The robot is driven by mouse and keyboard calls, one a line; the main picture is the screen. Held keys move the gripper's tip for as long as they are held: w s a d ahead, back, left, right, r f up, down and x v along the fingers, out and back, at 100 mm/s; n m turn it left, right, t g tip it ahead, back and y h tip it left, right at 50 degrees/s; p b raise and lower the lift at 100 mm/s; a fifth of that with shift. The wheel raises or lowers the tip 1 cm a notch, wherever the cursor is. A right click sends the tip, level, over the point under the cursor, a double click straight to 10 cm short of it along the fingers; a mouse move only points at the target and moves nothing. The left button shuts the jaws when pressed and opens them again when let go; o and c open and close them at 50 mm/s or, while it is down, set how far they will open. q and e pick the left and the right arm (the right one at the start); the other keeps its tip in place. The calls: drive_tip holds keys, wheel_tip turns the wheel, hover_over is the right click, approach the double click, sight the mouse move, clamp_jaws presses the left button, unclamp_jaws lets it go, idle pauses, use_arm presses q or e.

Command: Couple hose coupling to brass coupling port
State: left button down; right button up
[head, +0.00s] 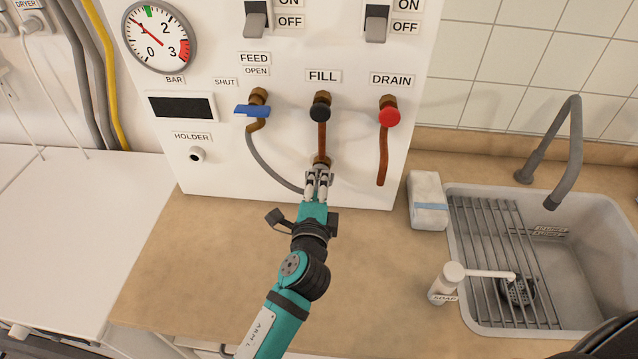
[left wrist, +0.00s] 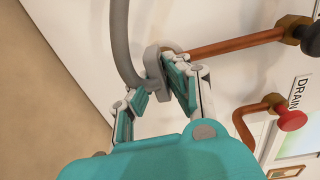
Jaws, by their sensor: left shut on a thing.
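The brass coupling port (head: 321,161) is the lower end of the copper pipe under the FILL valve (head: 321,110). My left gripper (head: 318,177) is just below it, shut on the grey hose coupling (left wrist: 154,64), which its fingers mostly hide in the head view. The grey hose (head: 270,170) loops from the FEED valve down to the gripper; it also shows in the left wrist view (left wrist: 120,45). In that view the coupling's far end meets the brass end of the copper pipe (left wrist: 225,43). I cannot tell whether it is seated. My right gripper is not in view.
The white panel also carries the FEED valve (head: 253,109) with a blue handle, the DRAIN valve (head: 388,116) with a red knob, a gauge (head: 158,38) and a holder peg (head: 197,154). A sink (head: 575,215) and soap dispenser (head: 447,283) are at right. The counter's left part is clear.

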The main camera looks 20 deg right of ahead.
use_arm(q)
drive_tip(key=c, duration=1.7)
unclamp_jaws()
drive_tip(key=shift+w+d+r, duration=0.2)
drive_tip(key=shift+r, duration=0.1)
drive_tip(key=o, duration=0.5)
drive_tip(key=shift+w, duration=0.2)
drive_tip(key=shift+c, duration=0.2)
drive_tip(key=shift+s+r, duration=0.1)
drive_tip(key=shift+s, duration=0.1)
drive_tip(key=v, duration=0.8)
drive_tip(key=shift+a+f, duration=0.25)
drive_tip(key=shift+f, duration=0.3)
drive_tip(key=shift+s, duration=0.1)
